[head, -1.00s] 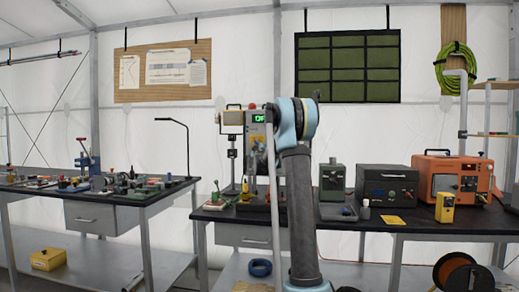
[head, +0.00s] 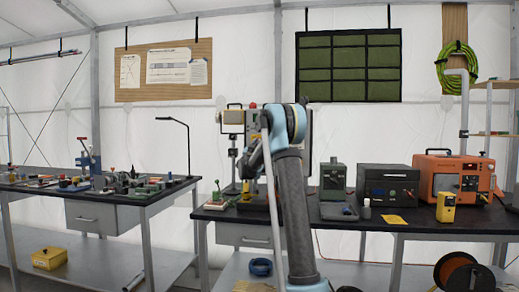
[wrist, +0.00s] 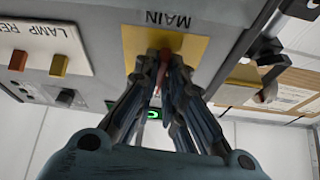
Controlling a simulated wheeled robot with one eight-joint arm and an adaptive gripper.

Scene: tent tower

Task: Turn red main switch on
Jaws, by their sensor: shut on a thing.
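The red main switch (wrist: 159,78) is a small red lever on a yellow plate (wrist: 196,50) marked MAIN, seen upside down in the wrist view. My gripper (wrist: 164,62) is shut on the red switch, with a finger on each side of it close to the plate. The fingers cover part of the lever, so its exact position is hard to read. In the head view my arm hides the switch and most of the grey panel box (head: 306,125).
In the head view, a dark box (head: 387,185) and an orange unit (head: 452,172) stand on the bench to the right.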

